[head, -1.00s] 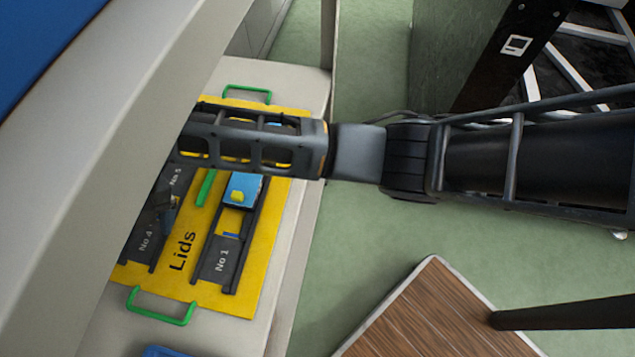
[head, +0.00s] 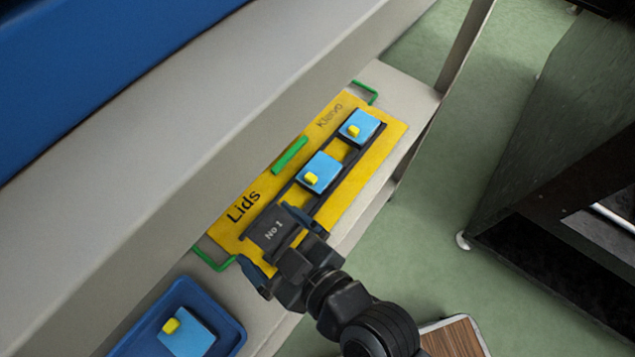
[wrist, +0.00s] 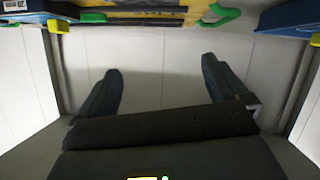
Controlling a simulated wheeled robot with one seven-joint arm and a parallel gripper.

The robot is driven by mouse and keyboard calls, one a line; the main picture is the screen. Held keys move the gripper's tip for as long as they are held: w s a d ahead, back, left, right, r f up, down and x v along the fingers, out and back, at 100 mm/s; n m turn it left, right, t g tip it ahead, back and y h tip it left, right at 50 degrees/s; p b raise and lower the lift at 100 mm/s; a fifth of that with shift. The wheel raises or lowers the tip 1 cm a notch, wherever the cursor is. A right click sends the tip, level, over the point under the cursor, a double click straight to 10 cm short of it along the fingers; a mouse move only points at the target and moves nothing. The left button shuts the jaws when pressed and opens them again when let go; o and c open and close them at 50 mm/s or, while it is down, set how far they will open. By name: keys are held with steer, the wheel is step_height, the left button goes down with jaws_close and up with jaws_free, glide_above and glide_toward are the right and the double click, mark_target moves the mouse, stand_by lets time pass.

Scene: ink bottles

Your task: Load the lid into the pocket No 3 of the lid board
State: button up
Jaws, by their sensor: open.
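The yellow lid board (head: 350,185) lies on a pale ledge in the head view. Two blue lids with yellow knobs are on its front row. One lid (head: 364,120) is at the far end; the other lid (head: 325,168) is in the middle. The pocket labels under them are hidden. The No 1 pocket (head: 273,231) at the near end shows its label and no lid. My gripper (head: 277,247) is by the No 1 end of the board. In the wrist view my gripper (wrist: 161,82) is open, with nothing between its fingers.
A blue tray (head: 238,335) at lower left holds another blue lid (head: 192,340) with a yellow knob. A grey overhang (head: 200,120) hides the board's back row. Green handles (head: 213,262) stand at the board's ends.

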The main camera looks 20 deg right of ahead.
steer(key=s+d+r+m+t+h, duration=0.1)
steer(key=s+d+r+m+h, duration=0.2)
steer(key=s+d, duration=0.6)
steer(key=s+d+r+m+t+h, duration=0.1)
steer(key=s+d+r+m+h, duration=0.2)
steer(key=s+d, duration=0.7)
steer(key=d+r+m, duration=0.2)
steer(key=d+r, duration=0.1)
steer(key=r, duration=0.1)
steer(key=shift+s+d+r+t+h, duration=0.2)
steer(key=shift+d+r+t+h, duration=0.1)
steer(key=shift+d+r+t, duration=0.1)
